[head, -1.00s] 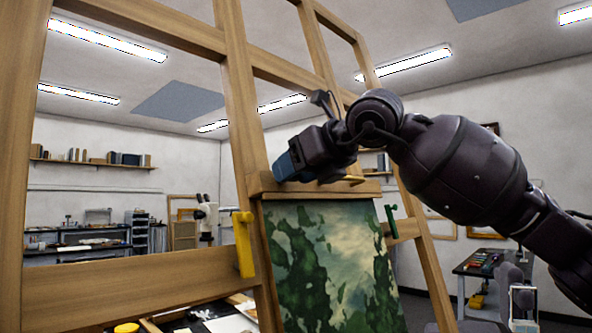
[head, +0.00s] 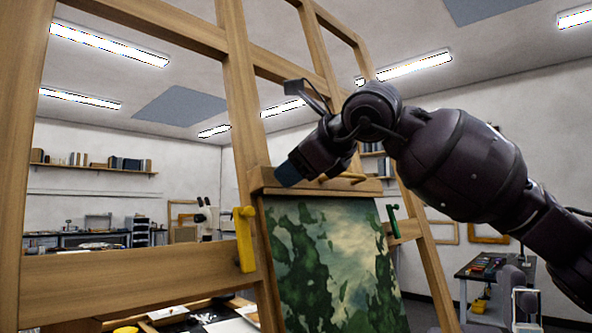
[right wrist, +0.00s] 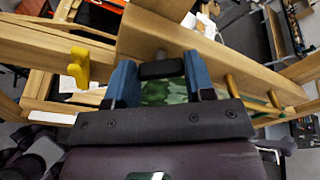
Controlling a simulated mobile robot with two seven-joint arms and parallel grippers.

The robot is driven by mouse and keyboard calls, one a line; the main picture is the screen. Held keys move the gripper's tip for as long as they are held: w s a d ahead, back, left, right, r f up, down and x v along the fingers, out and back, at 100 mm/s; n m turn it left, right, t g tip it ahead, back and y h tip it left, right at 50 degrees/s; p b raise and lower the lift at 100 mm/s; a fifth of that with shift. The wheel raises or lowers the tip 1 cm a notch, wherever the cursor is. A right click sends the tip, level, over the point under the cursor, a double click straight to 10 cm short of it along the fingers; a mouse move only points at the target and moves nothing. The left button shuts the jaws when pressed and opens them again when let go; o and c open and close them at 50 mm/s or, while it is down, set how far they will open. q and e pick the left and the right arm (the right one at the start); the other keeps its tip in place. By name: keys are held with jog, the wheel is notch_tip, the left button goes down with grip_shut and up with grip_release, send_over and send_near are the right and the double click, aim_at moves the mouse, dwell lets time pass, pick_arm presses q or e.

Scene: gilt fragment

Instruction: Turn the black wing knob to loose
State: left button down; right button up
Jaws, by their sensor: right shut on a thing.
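The black wing knob (right wrist: 160,70) shows in the right wrist view, on a metal stem at the easel's wooden clamp bar (head: 330,186). My right gripper (right wrist: 159,78) has its blue fingers on either side of the knob and is shut on it. In the head view the right gripper (head: 287,175) is at the clamp bar's left end, above the painting, and its fingers hide the knob. My left gripper is in neither view.
A yellow knob (head: 244,240) stands on the easel's lower crossbar (head: 140,281), and a green one (head: 392,222) on the right. The green painting (head: 335,265) sits just below the clamp bar. Wooden uprights (head: 245,100) rise close to the gripper.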

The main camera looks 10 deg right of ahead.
jog(key=n, duration=0.9)
jog(key=n+y+p, duration=0.1)
jog(key=n, duration=0.9)
jog(key=f+n+t+y, duration=0.1)
jog(key=n, duration=0.9)
jog(key=shift+d+f, duration=0.1)
jog(key=shift+d, duration=0.15)
jog(key=shift+n, duration=0.3)
